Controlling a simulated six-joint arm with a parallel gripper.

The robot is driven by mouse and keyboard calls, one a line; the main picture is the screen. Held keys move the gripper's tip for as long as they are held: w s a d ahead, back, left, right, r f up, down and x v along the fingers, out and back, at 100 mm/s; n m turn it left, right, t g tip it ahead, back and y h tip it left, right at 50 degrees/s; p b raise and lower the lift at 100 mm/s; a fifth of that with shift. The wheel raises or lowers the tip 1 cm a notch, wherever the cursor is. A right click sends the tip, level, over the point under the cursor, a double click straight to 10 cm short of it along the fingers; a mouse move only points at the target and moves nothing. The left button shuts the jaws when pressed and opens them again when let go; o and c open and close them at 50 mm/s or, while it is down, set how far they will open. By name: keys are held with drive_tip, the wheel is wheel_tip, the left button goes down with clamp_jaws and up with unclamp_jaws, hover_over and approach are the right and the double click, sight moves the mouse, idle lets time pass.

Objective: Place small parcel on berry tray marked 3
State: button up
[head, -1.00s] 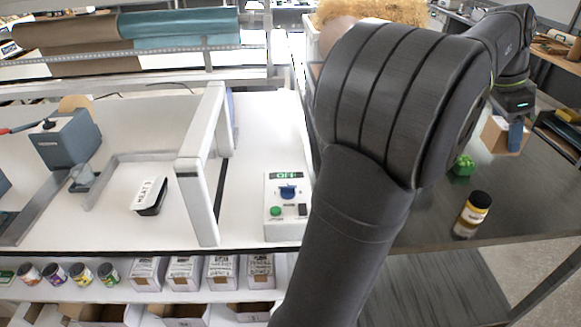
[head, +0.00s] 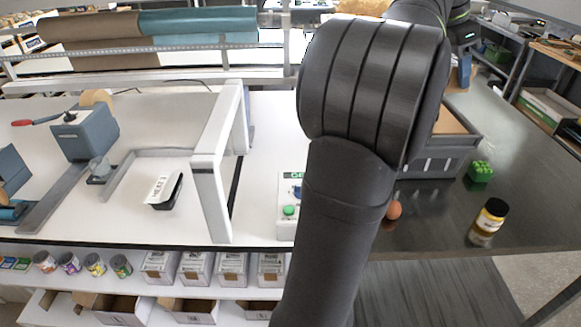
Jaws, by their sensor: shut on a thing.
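My gripper (head: 464,76) is at the upper right, partly behind my own arm, with one blue finger showing. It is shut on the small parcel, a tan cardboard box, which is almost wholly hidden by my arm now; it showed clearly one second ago. The gripper is above and behind a grey crate (head: 428,164) on the dark table. A flat brown surface shows at the crate's top.
On the dark table (head: 440,225) are a green block (head: 480,172), a jar with a dark lid (head: 488,222) and a small orange ball-like thing (head: 394,210). A white bench with a switch box (head: 289,205) and a white frame (head: 212,190) lies left. The table's right part is clear.

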drive_tip(key=w+a+n+t, duration=0.15)
drive_tip(key=w+a, duration=0.25)
drive_tip(key=a, duration=0.5)
drive_tip(key=w+a+n, duration=0.3)
drive_tip(key=w+a, duration=0.1)
drive_tip(key=a, duration=0.5)
drive_tip(key=n+t+y, duration=0.3)
drive_tip(key=n+y, duration=0.1)
drive_tip(key=n, duration=0.8)
hover_over(164, 190)
drive_tip(key=s, duration=0.2)
drive_tip(key=shift+g, duration=0.25)
drive_tip(key=f, duration=2.8)
drive_tip(key=shift+w+a, duration=0.1)
drive_tip(key=shift+w, duration=0.1)
drive_tip(key=shift+f, duration=0.15)
drive_tip(key=o, duration=1.1)
